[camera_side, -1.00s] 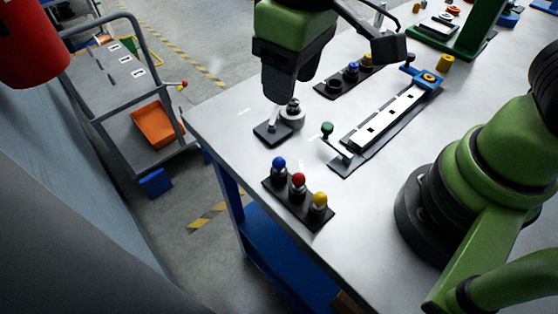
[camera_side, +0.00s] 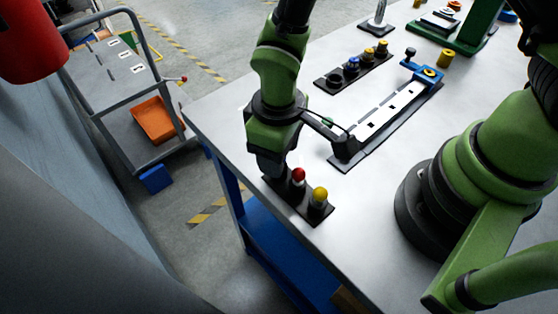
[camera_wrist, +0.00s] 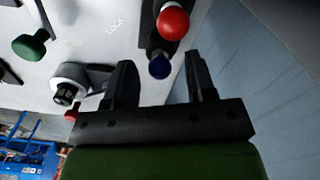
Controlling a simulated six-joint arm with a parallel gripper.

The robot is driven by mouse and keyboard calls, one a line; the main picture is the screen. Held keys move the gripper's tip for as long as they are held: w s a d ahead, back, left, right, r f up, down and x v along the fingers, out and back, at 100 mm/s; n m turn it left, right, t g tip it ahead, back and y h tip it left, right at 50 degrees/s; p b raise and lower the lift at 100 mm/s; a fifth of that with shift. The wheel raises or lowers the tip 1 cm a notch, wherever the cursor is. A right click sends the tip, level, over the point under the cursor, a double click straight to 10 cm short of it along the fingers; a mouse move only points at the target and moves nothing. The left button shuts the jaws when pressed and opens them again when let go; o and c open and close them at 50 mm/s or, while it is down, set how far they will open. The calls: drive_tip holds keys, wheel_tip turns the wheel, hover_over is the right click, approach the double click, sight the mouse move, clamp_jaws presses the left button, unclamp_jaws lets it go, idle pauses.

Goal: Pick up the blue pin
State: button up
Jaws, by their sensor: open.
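The blue pin (camera_wrist: 160,66) has a round dark blue head and stands at the end of a black holder (camera_side: 300,212) near the table's edge. In the wrist view it shows between the two open fingers of my gripper (camera_wrist: 159,62), with no clear contact. In the side view my gripper (camera_side: 270,172) is over that end of the holder and hides the blue pin. How far the fingers reach down around the pin I cannot tell.
Next to it in the holder are a red pin (camera_side: 299,175) and a yellow pin (camera_side: 320,195). A long white slotted rail (camera_side: 385,115) lies behind. The table's edge is close.

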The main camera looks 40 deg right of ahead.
drive_tip(key=shift+f, duration=0.3)
clamp_jaws()
drive_tip(key=shift+r, duration=0.1)
